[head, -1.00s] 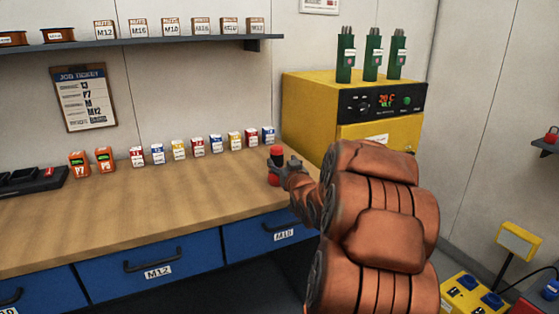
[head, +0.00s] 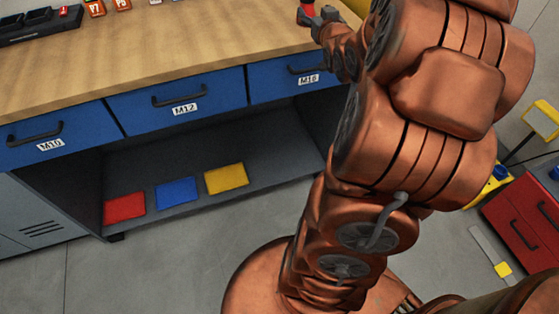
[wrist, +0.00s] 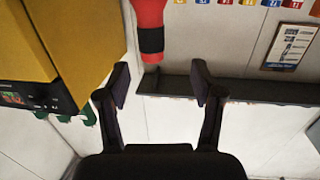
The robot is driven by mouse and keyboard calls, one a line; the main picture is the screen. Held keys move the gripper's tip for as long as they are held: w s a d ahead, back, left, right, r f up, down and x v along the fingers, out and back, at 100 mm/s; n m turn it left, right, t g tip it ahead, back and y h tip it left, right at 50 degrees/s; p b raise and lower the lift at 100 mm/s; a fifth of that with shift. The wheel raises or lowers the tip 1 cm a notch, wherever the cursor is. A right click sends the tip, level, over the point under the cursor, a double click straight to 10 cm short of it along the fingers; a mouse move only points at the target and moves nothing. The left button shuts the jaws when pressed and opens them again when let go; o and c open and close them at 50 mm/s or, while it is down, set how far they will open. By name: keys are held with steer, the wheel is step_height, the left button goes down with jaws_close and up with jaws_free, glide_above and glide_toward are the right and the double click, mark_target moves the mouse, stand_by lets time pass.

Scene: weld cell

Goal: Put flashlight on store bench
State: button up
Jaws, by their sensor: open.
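The flashlight is red with a black band. In the wrist view the flashlight (wrist: 150,22) shows at the top edge, just beyond my fingertips and apart from them in the picture; its far end is cut off. In the head view only a small red part of it (head: 308,3) shows at the top edge, beside my gripper (head: 318,16). My gripper (wrist: 160,78) is open, with nothing between its fingers. The wood-topped bench (head: 150,45) with blue drawers lies below; no label shows whether it is the store bench.
The bench's lower shelf (head: 275,155) holds red (head: 124,208), blue (head: 177,193) and yellow (head: 226,178) flat pieces. A yellow oven (wrist: 75,35) is close at the left in the wrist view. A red cabinet (head: 515,225) stands at right. The floor before the bench is clear.

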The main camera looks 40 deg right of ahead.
steer(key=a+f+g+y, duration=0.1)
steer(key=a+f, duration=0.1)
steer(key=a, duration=0.1)
steer(key=a+f+g+y, duration=0.1)
steer(key=a+f, duration=0.1)
steer(key=a, duration=0.1)
steer(key=a+f+n+g, duration=0.1)
steer(key=a+f+g, duration=0.1)
steer(key=a, duration=0.2)
steer(key=shift+f+y, duration=0.4)
steer(key=s+a+f+n+g+y, duration=0.1)
steer(key=s+a+f+g, duration=0.2)
steer(key=a, duration=0.3)
steer(key=s+a+f+g+y, duration=0.1)
steer(key=s+a+f+g, duration=0.1)
steer(key=s+a, duration=0.25)
steer(key=s+a+n+g+y, duration=0.1)
steer(key=s+a+g, duration=0.3)
steer(key=s+a, duration=0.4)
steer(key=s+a+n+g+y, duration=0.2)
steer(key=s+a+g, duration=0.2)
steer(key=s+a, duration=0.5)
steer(key=s, duration=0.6)
steer(key=shift+s+f+g, duration=0.3)
steer(key=shift+f+g, duration=0.1)
steer(key=shift+a, duration=0.1)
steer(key=s+p+v, duration=0.2)
steer(key=p+v, duration=1)
steer(key=shift+r+t, duration=0.3)
steer(key=shift+r, duration=0.3)
